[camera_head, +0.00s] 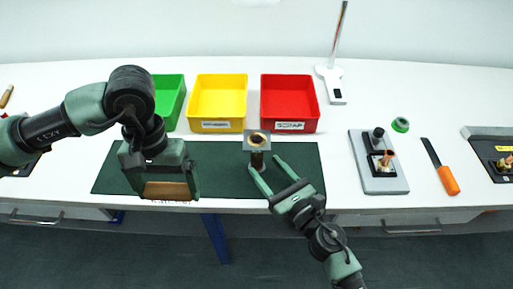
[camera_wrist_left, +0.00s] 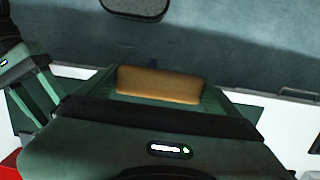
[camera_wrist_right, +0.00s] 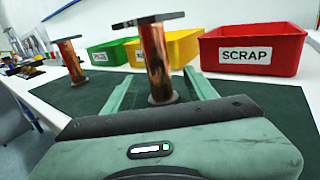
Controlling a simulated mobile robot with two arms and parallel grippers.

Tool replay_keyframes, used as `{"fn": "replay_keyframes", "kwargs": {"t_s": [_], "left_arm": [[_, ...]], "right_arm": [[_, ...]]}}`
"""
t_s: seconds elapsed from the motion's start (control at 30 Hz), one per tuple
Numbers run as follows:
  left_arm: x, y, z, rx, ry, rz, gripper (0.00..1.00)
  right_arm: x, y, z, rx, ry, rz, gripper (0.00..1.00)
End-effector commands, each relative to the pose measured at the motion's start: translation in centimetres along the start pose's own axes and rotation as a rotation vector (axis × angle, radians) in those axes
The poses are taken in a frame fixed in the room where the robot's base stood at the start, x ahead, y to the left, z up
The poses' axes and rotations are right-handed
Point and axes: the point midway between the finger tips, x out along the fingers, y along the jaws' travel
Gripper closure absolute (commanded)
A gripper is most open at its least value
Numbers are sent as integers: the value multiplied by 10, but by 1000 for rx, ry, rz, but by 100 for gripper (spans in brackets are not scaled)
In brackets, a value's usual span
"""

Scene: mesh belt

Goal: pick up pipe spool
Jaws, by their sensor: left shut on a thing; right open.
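A copper pipe spool (camera_head: 257,141) with a square dark flange on top stands upright on the dark green mat. In the right wrist view the spool (camera_wrist_right: 156,62) shows a shiny copper tube between my fingers. My right gripper (camera_head: 267,172) is open, low at the mat, a finger to each side of the spool; I cannot tell whether either touches it. A second copper spool (camera_wrist_right: 72,60) stands farther left in the right wrist view. My left gripper (camera_head: 167,189) is raised over the mat's left part, shut on a tan block (camera_wrist_left: 160,85).
Green (camera_head: 168,98), yellow (camera_head: 218,126) and red (camera_head: 290,126) bins stand behind the mat (camera_head: 300,180). Right of it are a grey fixture plate (camera_head: 378,184), a green ring (camera_head: 400,125) and an orange-handled tool (camera_head: 448,180). A white stand (camera_head: 331,74) is at the back.

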Motion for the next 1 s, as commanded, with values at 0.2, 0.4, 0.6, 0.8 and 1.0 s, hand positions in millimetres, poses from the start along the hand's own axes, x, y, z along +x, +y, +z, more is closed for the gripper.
{"fn": "replay_keyframes", "kwargs": {"t_s": [0.2, 0.4, 0.6, 0.8, 1.0], "left_arm": [[-10, 0, 1, 0, 0, 0, 38], [-13, 0, 2, 0, 0, 0, 38], [-13, 0, 2, 0, 0, 0, 38], [-13, 0, 2, 0, 0, 0, 38], [-13, 0, 2, 0, 0, 0, 38]], "right_arm": [[29, 2, 2, 3, -3, -1, 43], [50, 2, 0, 0, -1, 0, 43], [52, 2, -2, 0, 0, 0, 43], [52, 2, -2, 0, 0, 0, 85], [52, 2, -2, 0, 0, 0, 100]]}}
